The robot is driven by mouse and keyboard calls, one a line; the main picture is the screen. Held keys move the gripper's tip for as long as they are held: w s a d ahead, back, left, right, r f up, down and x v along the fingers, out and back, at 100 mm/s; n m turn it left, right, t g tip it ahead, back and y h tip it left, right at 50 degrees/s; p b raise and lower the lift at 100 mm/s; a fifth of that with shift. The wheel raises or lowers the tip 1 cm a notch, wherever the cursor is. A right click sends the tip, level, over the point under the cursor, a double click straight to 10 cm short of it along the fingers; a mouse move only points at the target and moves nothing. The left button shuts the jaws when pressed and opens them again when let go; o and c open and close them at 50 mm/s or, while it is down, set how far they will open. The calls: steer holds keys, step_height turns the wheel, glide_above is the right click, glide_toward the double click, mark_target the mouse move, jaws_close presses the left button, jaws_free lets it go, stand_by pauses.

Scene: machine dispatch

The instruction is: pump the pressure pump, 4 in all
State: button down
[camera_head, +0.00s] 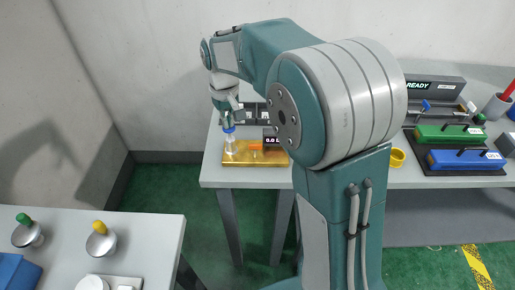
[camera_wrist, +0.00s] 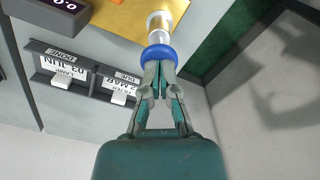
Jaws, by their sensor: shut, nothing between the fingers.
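The pressure pump stands on a gold base plate (camera_head: 240,158) near the left end of the back table. It has a pale clear cylinder (camera_head: 228,143) with a blue ring-shaped top (camera_head: 229,130). In the wrist view the blue top (camera_wrist: 158,54) and the clear cylinder (camera_wrist: 160,22) show beyond my fingertips. My gripper (camera_head: 228,122) is above the pump and points down. In the wrist view my gripper (camera_wrist: 159,68) is shut, with its fingertips at the blue top, apparently touching it. A dark display (camera_head: 272,140) beside the pump reads about 0.0; my arm partly hides it.
Dated label cards (camera_wrist: 66,63) sit in a dark holder behind the pump. A nearer table (camera_head: 150,226) holds knobs at lower left.

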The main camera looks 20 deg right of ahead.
steer(key=shift+f, duration=1.45)
steer(key=shift+r, duration=2.7)
steer(key=shift+f, duration=0.35)
steer(key=shift+f, duration=2.4)
steer(key=shift+r, duration=0.1)
steer(key=shift+r, duration=2.65)
